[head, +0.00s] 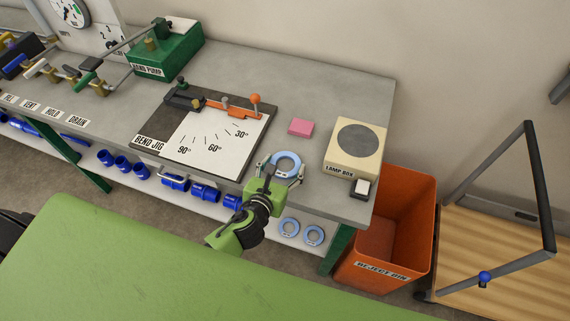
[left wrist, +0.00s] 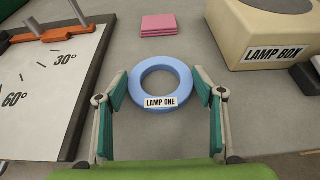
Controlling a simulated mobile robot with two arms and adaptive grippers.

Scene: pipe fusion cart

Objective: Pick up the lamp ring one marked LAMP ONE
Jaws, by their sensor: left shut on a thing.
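Lamp ring one is a light blue ring (head: 286,154) with a white label reading LAMP ONE. It is at the front part of the grey bench, right of the bend jig. In the left wrist view the same ring (left wrist: 183,86) sits between the fingers, label toward me. My left gripper (head: 282,170) has its fingers at the ring's two sides and is shut on it. The fingers also show in the left wrist view (left wrist: 160,82). I cannot tell whether the ring is clear of the bench top. My right gripper is not in view.
The bend jig (head: 215,145) lies to the left. An orange reject bin (head: 375,270) is beyond the bench's right end. Two more blue rings (head: 289,220) lie on the lower shelf.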

